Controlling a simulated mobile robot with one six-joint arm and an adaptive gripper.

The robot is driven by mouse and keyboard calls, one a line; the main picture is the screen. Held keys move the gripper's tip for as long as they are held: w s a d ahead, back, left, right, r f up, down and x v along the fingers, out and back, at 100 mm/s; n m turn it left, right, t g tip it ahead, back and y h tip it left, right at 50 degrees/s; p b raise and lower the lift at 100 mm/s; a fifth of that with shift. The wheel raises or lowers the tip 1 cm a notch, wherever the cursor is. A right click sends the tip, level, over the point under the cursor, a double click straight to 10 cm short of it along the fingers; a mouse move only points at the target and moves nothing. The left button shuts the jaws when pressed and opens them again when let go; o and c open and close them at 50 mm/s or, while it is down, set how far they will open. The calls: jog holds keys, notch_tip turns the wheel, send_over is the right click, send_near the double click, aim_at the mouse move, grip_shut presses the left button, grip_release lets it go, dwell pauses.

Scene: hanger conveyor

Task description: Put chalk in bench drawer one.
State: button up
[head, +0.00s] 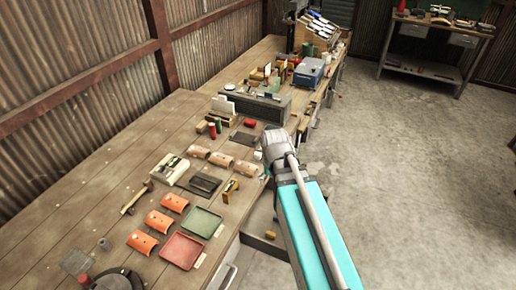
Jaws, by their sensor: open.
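I cannot pick out the chalk with certainty among the small items on the workbench (115,160). Under its right edge, a shelf or pulled-out drawer (256,243) shows beside my arm, with a small brass-coloured piece (270,235) on or in it. A pale drawer front (226,272) with a handle shows at the bottom; I cannot tell which drawer is drawer one. My arm reaches from the lower right to the bench's right edge. My gripper is hidden behind the arm's grey end.
Orange curved pieces (158,221), a green tray (202,222), a red tray (182,250) and a hammer (136,199) lie on the near bench. A long dark box (253,107) and a blue box (309,71) stand farther back. The concrete floor (420,160) at right is clear.

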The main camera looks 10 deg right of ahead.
jog(key=w+r+m+p, duration=0.1)
jog(key=w+r+p, duration=0.15)
jog(key=w, duration=0.25)
jog(key=m, duration=0.6)
send_over(258, 153)
jog(key=shift+a+r+g, duration=0.25)
jog(key=shift+r+g, duration=0.05)
jog(key=shift+r, duration=0.05)
jog(key=shift+s+f+b, duration=0.1)
jog(key=shift+f+b, duration=0.05)
jog(key=shift+b, duration=0.15)
notch_tip(258, 153, down, 8)
jog(key=b, duration=0.8)
jog(key=shift+f, duration=0.15)
jog(key=shift+f+b, duration=0.15)
jog(key=shift+b, duration=0.2)
jog(key=shift+d+f+b, duration=0.2)
jog(key=shift+f+b, duration=2.25)
